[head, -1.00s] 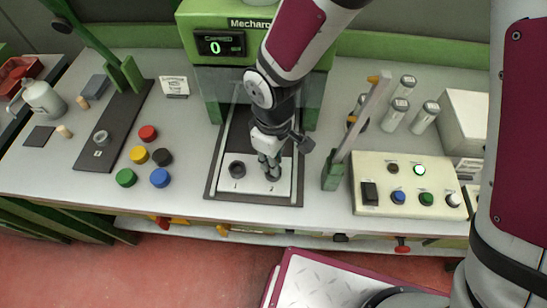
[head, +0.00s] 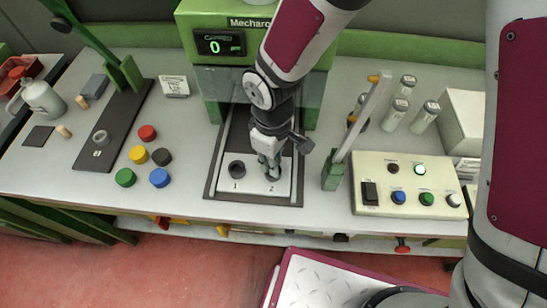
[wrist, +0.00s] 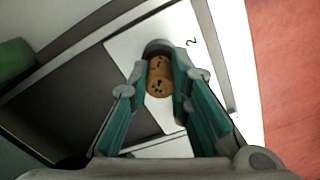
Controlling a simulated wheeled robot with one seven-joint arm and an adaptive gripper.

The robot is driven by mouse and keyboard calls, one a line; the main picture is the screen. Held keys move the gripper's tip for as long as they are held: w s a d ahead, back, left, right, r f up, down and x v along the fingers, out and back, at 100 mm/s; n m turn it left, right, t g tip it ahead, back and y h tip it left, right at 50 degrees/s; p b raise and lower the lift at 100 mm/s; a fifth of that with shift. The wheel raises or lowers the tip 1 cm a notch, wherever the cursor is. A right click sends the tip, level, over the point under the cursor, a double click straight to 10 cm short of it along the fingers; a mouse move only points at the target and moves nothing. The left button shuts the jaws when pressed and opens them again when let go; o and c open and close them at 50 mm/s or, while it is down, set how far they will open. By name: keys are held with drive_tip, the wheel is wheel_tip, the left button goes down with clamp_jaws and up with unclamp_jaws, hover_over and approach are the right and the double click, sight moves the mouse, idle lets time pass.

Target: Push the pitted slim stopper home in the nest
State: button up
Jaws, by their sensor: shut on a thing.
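The pitted slim stopper (wrist: 159,76) is a brown cork with dark pits. It shows end-on between the teal fingers of my gripper (wrist: 160,84) in the wrist view, and the fingers are shut on its sides. The stopper is at the grey round nest (wrist: 157,46) beside the printed 2 on the white plate. In the head view my gripper (head: 270,172) points down over that nest and hides the stopper. How deep the stopper sits is hard to tell.
The other nest (head: 237,168), marked 1, is dark and looks empty. The green machine (head: 258,50) with a clear guard stands behind. A control box (head: 408,183) and an upright lever (head: 362,118) stand on the right. Coloured caps (head: 159,178) lie on the left.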

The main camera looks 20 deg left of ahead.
drive_tip(key=shift+f+b, duration=0.4)
drive_tip(key=shift+f, duration=0.45)
idle(0.9)
drive_tip(key=shift+o, duration=0.4)
drive_tip(key=shift+s+d+f+b, duration=0.2)
drive_tip(key=shift+f+b, duration=0.15)
drive_tip(key=shift+f, duration=0.3)
drive_tip(key=shift+o, duration=0.3)
drive_tip(key=o, duration=1.5)
drive_tip(key=shift+w+a, duration=0.1)
drive_tip(key=shift+a, duration=0.1)
drive_tip(key=shift+w+r, duration=0.1)
drive_tip(key=shift+r, duration=0.1)
drive_tip(key=shift+r, duration=0.35)
wheel_tip(320, 180, up, 11)
drive_tip(key=shift+a, duration=0.1)
